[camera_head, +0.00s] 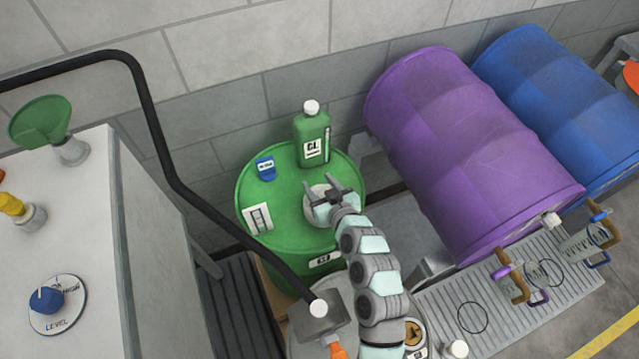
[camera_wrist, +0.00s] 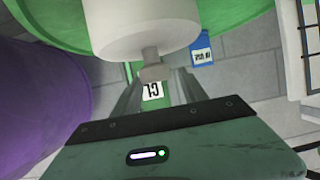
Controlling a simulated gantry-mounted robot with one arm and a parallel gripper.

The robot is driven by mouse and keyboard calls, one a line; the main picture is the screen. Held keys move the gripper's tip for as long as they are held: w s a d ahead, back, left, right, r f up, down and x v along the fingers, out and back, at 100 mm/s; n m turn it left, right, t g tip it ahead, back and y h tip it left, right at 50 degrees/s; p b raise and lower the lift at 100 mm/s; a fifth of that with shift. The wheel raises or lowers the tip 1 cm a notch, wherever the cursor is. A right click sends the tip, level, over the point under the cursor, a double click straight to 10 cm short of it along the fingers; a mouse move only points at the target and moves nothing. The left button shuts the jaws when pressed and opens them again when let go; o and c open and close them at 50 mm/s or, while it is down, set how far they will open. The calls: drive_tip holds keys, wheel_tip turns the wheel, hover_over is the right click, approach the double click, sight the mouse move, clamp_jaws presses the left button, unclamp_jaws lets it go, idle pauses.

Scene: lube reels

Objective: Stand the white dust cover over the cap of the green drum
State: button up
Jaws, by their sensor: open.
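The green drum (camera_head: 285,238) stands upright in the middle of the head view. The white dust cover (camera_head: 314,214) shows as a pale round shape on the drum's top, partly hidden by my gripper (camera_head: 322,189). In the wrist view the cover (camera_wrist: 140,30) is a white cylinder with a narrow grey stem and knob (camera_wrist: 152,70). The knob is at my fingertips, and my gripper is open; I cannot tell whether the fingers touch it. The drum's cap is not visible, and I cannot tell whether the cover sits around it.
A black pipe (camera_head: 180,190) passes left of the drum. A purple drum (camera_head: 460,150) lies at the right, beside a blue one (camera_head: 560,100).

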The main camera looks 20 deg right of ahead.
drive_tip(key=v, duration=1.2)
drive_tip(key=shift+r+b, duration=0.3)
drive_tip(key=shift+r, duration=0.05)
drive_tip(key=shift+a, duration=0.1)
